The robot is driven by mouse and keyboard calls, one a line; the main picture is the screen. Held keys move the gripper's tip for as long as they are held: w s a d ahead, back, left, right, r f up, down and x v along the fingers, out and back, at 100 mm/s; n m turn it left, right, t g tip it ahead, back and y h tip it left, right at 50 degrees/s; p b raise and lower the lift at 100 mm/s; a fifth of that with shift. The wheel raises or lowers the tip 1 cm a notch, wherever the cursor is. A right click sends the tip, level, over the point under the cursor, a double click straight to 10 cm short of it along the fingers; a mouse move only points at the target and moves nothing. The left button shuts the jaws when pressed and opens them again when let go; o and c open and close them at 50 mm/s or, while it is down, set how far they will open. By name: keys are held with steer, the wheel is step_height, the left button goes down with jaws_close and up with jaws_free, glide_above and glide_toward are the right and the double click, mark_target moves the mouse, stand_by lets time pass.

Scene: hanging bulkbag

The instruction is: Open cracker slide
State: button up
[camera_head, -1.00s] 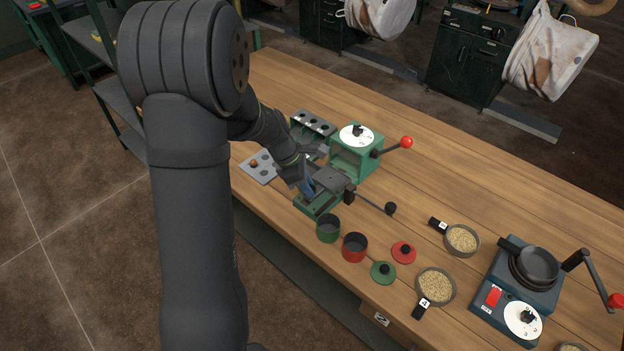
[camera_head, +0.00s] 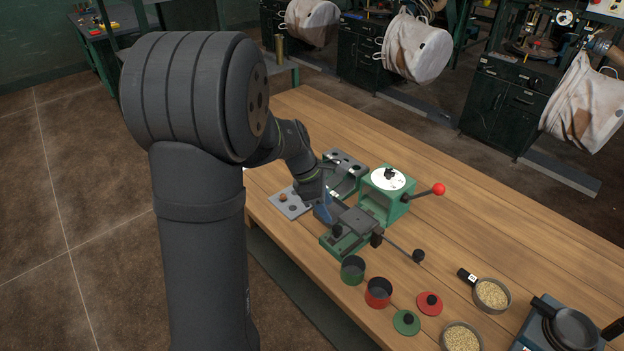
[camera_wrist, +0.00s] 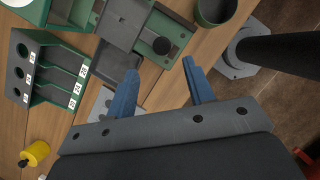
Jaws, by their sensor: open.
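The green bench device that looks like the cracker (camera_head: 345,246) stands on the wooden table, with a grey top plate (camera_head: 357,221) and a rod ending in a black knob (camera_head: 418,256). In the wrist view its green slide part (camera_wrist: 172,28) shows at the top, with a dark round knob (camera_wrist: 161,46) on it. My gripper (camera_head: 326,206) is just left of this device. In the wrist view its blue fingers (camera_wrist: 160,68) are spread with nothing between them. The slide knob lies just beyond the fingertips, apart from them. My arm hides part of the head view.
A green machine (camera_head: 390,203) with a white dial and red-ball lever stands behind. A holed rack (camera_wrist: 45,70) and a grey holed plate (camera_head: 291,206) are close by. Green (camera_head: 352,271) and red (camera_head: 378,292) cups stand in front.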

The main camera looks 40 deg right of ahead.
step_height(320, 180, up, 9)
glide_above(337, 227)
steer(key=w+a, duration=0.5)
steer(key=shift+r, duration=0.1)
steer(key=x, duration=1.7)
steer(key=shift+f, duration=0.25)
